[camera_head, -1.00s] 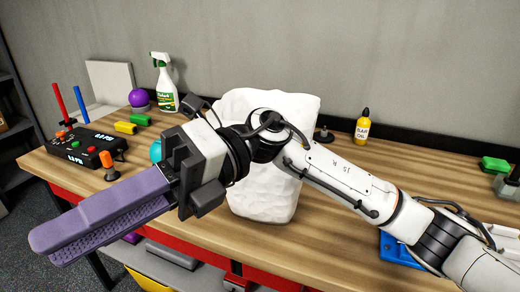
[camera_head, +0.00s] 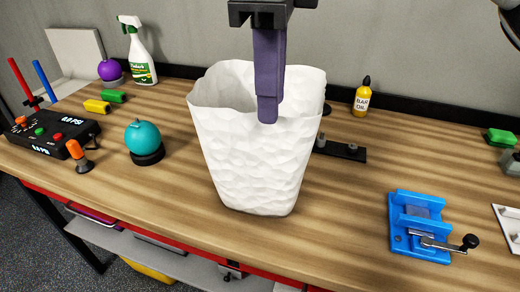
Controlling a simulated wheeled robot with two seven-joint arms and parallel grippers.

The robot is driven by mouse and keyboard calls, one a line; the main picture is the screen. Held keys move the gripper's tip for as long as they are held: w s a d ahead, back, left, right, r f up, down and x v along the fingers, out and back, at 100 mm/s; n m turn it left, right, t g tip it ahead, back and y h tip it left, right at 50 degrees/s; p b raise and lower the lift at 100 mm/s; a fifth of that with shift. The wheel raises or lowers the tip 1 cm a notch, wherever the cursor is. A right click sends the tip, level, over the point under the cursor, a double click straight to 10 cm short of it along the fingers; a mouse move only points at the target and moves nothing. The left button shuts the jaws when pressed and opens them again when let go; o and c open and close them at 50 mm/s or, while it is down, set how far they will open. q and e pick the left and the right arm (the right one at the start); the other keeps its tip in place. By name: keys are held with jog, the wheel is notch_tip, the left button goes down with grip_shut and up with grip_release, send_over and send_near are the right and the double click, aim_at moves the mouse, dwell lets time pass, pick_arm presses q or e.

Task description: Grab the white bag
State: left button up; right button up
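The white bag (camera_head: 250,165) stands upright and open-topped on the wooden workbench, in the middle of the head view. Its surface is crumpled, and its near rim dips at the front. My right gripper (camera_head: 268,110) points straight down over the bag's mouth, with purple fingers. The visible fingertip overlaps the near rim and ends just below it in the picture. One finger hides the other, so I cannot tell the gap between them or whether they touch the bag. My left gripper is out of view.
A teal round object (camera_head: 143,137) stands left of the bag, and a control box (camera_head: 50,137) farther left. A blue vise (camera_head: 420,225) is at right. A yellow oil bottle (camera_head: 362,97) and a spray bottle (camera_head: 138,55) stand behind. The bench (camera_head: 340,215) is clear between bag and vise.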

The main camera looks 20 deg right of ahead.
aim_at(264, 130)
jog(key=shift+w+a+f, duration=0.1)
jog(key=shift+a+f, duration=0.05)
jog(key=shift+f, duration=0.9)
jog(key=shift+w+a+f, duration=0.1)
jog(key=shift+f, duration=0.9)
jog(key=shift+w+a+f, duration=0.1)
jog(key=shift+a+f, duration=0.05)
jog(key=shift+f, duration=0.9)
grip_shut()
